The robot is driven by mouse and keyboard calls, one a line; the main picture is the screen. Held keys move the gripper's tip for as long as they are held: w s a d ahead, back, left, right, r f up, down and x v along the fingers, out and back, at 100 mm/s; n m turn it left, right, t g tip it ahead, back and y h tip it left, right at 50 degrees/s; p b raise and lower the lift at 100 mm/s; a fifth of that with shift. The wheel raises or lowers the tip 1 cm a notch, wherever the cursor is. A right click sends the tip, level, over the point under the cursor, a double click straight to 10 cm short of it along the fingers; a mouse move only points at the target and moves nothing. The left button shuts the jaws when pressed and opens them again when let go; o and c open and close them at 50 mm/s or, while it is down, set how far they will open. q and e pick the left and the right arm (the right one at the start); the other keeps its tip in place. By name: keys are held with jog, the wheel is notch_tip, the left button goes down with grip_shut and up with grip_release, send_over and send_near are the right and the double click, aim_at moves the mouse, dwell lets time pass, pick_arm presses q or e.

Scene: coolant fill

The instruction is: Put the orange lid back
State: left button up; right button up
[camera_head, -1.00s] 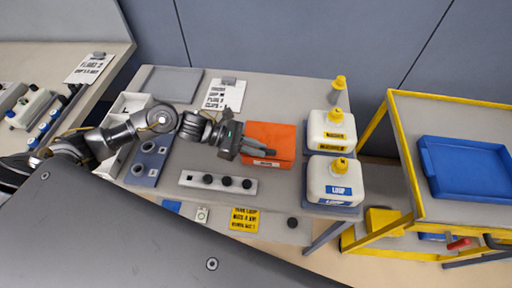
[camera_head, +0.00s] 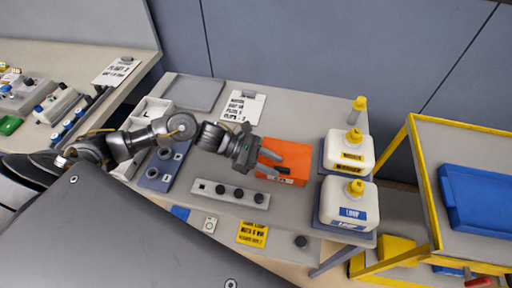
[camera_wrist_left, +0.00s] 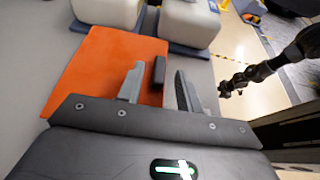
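The orange lid (camera_head: 287,146) is a flat square panel at the right part of the table, left of the two white jugs. It fills the left middle of the left wrist view (camera_wrist_left: 92,68). A dark upright grip piece (camera_wrist_left: 158,71) stands near its right edge there. My left gripper (camera_head: 280,164) is over the lid. In the wrist view its two fingers (camera_wrist_left: 158,88) are apart, one on each side of the dark piece, with gaps showing. My right arm's end (camera_wrist_left: 230,88) shows small at the right of the wrist view; its fingers are unclear.
A jug with a yellow label (camera_head: 348,152) and a jug with a blue label (camera_head: 348,205) stand right of the lid. A grey strip with dark knobs (camera_head: 229,193) lies in front. A yellow cart (camera_head: 470,134) holds a blue tray (camera_head: 485,200).

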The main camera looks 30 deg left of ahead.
pick_arm(q)
jog(key=shift+r+p, duration=0.6)
jog(key=shift+r, duration=0.1)
jog(key=a+b, duration=0.2)
jog(key=a, duration=0.1)
jog(key=shift+s+r, duration=0.1)
jog(key=shift+s, duration=0.3)
jog(key=b+v, duration=0.3)
jog(key=v, duration=0.5)
jog(key=shift+a+r, duration=0.25)
jog(key=shift+r, duration=0.2)
jog(key=shift+s, duration=0.15)
jog(key=shift+r, duration=0.1)
